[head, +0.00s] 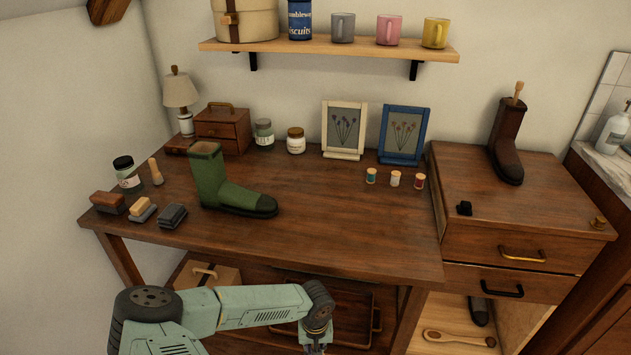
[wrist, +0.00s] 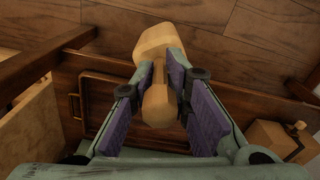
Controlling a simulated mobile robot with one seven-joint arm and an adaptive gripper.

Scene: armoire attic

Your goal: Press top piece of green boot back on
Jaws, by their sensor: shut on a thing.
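The green boot (head: 222,180), with a dark toe and sole, stands upright on the wooden table. Its top opening shows a tan surface, and no handle sticks out of it. My gripper (wrist: 158,100) is shut on a pale wooden piece (wrist: 156,45) with a rounded, wider end and a narrower neck between the purple pads. In the head view my gripper (head: 315,347) is low at the bottom edge, in front of the table and well away from the boot; the held piece is not clear there.
Brushes (head: 143,209) and jars (head: 128,175) lie left of the boot. Thread spools (head: 395,179) and picture frames (head: 403,135) are on the right and back. The table's middle (head: 320,220) is clear. A brown boot (head: 507,140) with a wooden handle stands on the cabinet. A tray (wrist: 105,85) lies below my gripper.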

